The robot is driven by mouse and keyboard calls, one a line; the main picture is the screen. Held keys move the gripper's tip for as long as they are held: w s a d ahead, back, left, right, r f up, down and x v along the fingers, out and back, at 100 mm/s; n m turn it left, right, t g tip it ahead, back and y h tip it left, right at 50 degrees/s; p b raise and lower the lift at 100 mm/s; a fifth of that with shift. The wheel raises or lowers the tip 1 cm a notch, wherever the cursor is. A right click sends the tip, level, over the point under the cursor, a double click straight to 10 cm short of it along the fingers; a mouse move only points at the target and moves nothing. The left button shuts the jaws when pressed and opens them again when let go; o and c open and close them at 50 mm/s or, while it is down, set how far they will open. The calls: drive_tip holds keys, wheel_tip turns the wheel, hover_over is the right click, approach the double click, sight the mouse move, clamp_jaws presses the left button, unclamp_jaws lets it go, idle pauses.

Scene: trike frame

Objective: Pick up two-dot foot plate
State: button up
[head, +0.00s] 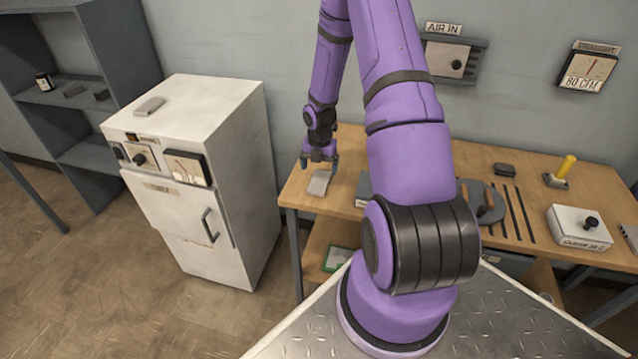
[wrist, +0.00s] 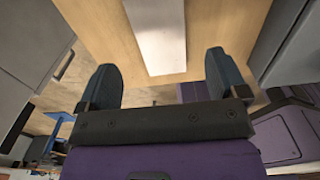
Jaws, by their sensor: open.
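A flat light-grey plate (head: 319,183) lies on the left end of the wooden workbench. It also shows in the wrist view as a pale plate (wrist: 158,36) on the wood. No dots are visible on it, so I cannot tell whether it is the two-dot foot plate. My gripper (head: 320,164) points down just above and behind this plate, open and empty. In the wrist view the plate lies in line with the gap between the fingers (wrist: 163,78). Another grey plate (head: 149,106) lies on top of the white cabinet; its markings cannot be made out.
The white cabinet (head: 220,150) stands left of the workbench (head: 530,195), with a floor gap between. Dark shelves (head: 85,98) stand far left.

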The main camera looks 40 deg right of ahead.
sight(320, 181)
drive_tip(key=shift+s+a+f, duration=0.1)
drive_tip(key=shift+s+f, duration=0.05)
drive_tip(key=shift+f, duration=2.5)
drive_tip(key=shift+c, duration=0.2)
drive_tip(key=c, duration=1.1)
drive_tip(key=shift+r, duration=0.1)
drive_tip(key=shift+c, duration=0.2)
